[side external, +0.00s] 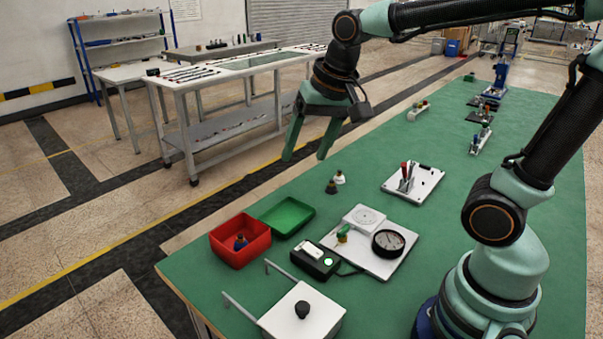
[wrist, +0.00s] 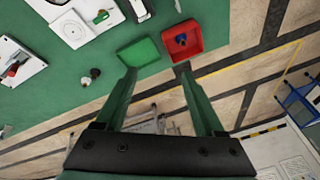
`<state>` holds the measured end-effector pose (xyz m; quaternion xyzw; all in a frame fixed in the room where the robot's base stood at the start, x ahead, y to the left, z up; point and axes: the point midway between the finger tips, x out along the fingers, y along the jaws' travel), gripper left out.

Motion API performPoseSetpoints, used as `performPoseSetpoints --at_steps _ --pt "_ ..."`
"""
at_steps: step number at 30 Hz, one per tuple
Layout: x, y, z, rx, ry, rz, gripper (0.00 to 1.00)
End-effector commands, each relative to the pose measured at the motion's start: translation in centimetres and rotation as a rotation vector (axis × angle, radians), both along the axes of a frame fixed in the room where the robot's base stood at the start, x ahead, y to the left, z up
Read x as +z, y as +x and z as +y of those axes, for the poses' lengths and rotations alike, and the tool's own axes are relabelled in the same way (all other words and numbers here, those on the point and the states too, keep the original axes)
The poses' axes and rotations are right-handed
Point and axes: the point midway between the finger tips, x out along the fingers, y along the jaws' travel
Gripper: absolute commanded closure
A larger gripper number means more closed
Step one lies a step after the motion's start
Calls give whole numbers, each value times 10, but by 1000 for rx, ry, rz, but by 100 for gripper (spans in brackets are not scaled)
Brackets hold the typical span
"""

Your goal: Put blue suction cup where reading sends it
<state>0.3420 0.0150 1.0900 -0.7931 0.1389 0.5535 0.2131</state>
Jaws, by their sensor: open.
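A blue suction cup (side external: 240,243) lies inside a red bin (side external: 226,250) at the near left of the green table. Both also show in the wrist view, the cup (wrist: 182,40) inside the bin (wrist: 195,52). A shallow green tray (side external: 287,210) sits beside the red bin, empty as far as I see. A round dial gauge (side external: 388,242) is on a white plate (side external: 375,267); its reading is too small to tell. My gripper (side external: 307,155) is open and empty, high above the table.
A white and a dark suction cup (side external: 339,178) stand on the table behind the plate. A white plate with a red-handled clamp (side external: 408,180) lies farther back. A white box with a black knob (side external: 302,310) and metal rods is in front. Green table between them is clear.

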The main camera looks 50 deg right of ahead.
Motion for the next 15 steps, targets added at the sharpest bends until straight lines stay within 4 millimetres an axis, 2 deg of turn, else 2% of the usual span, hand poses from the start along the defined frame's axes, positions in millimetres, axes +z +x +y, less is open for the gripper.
performPoseSetpoints --at_steps 1,6,10,15 --pt "2 -12 -4 75 -32 -30 29" --pt "-2 -42 -11 312 -145 -100 29" --pt "-7 -53 -14 418 -202 -129 29" --pt "-9 -58 -16 464 -227 -137 29"
